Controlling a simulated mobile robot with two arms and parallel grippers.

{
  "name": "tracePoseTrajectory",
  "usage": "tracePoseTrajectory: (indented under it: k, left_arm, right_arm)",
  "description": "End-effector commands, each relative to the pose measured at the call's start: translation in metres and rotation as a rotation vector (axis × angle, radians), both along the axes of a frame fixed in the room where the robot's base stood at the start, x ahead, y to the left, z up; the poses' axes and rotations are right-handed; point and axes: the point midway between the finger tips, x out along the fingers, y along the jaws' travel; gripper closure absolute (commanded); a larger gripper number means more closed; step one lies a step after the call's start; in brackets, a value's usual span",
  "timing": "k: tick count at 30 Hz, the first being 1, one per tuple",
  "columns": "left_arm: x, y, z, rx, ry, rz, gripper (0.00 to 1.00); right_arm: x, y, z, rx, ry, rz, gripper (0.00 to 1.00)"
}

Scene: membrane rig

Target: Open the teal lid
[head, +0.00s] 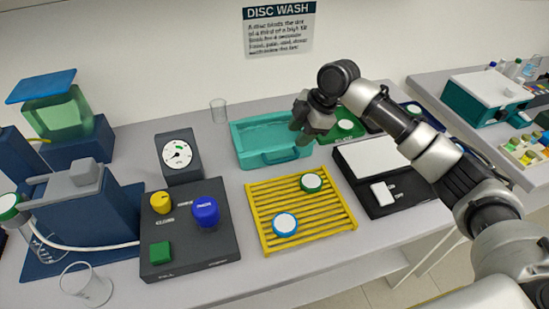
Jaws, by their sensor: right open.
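A teal rectangular box (245,150) stands near the back middle of the table. Its top looks like a shallow recess with a raised rim, and a handle (283,157) shows on its front side. I cannot tell whether its top is a closed lid or an open basin. My right gripper (305,132) is open and points down at the box's right end, covering part of its rim. I cannot tell whether it touches. On the right table, another teal box (468,103) has a white top. My left gripper is not in view.
A yellow slatted rack (264,196) with two round-capped discs lies in front. A dark control box (180,247) with knobs and a gauge (180,157) stand left of it.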

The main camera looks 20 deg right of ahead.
Motion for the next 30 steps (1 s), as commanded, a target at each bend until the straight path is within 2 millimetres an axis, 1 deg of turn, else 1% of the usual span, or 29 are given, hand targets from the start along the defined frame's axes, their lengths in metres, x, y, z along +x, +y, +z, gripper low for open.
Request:
tracePoseTrajectory:
  k: [1, 3, 6, 10, 15, 20, 27, 28, 30]
  left_arm:
    - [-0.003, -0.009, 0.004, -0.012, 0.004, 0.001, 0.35]
    - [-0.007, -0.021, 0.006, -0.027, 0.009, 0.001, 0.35]
    - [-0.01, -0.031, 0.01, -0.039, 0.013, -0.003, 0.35]
    - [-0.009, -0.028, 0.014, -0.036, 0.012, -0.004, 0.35]
    - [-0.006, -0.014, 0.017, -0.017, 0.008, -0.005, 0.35]
    - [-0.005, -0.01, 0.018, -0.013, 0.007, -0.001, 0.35]
    - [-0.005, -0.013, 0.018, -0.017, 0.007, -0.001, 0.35]
    - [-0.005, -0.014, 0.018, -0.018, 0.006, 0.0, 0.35]
    - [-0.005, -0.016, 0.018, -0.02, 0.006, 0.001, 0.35]
  right_arm:
    - [0.0, 0.004, -0.006, 0.0, 0.004, 0.001, 0.6]
    - [0.002, 0.01, -0.018, 0.0, 0.006, 0.002, 0.6]
    - [0.005, 0.017, -0.036, 0.0, 0.004, 0.002, 0.6]
    - [0.008, 0.027, -0.057, 0.0, 0.004, 0.001, 0.6]
    - [0.012, 0.035, -0.077, 0.0, 0.003, 0.0, 0.6]
    - [0.013, 0.038, -0.085, 0.0, 0.001, 0.0, 0.6]
    - [0.013, 0.038, -0.086, -0.001, 0.0, 0.001, 0.6]
    - [0.013, 0.038, -0.086, -0.001, 0.0, 0.001, 0.63]
    - [0.013, 0.038, -0.086, -0.001, 0.0, 0.001, 0.74]
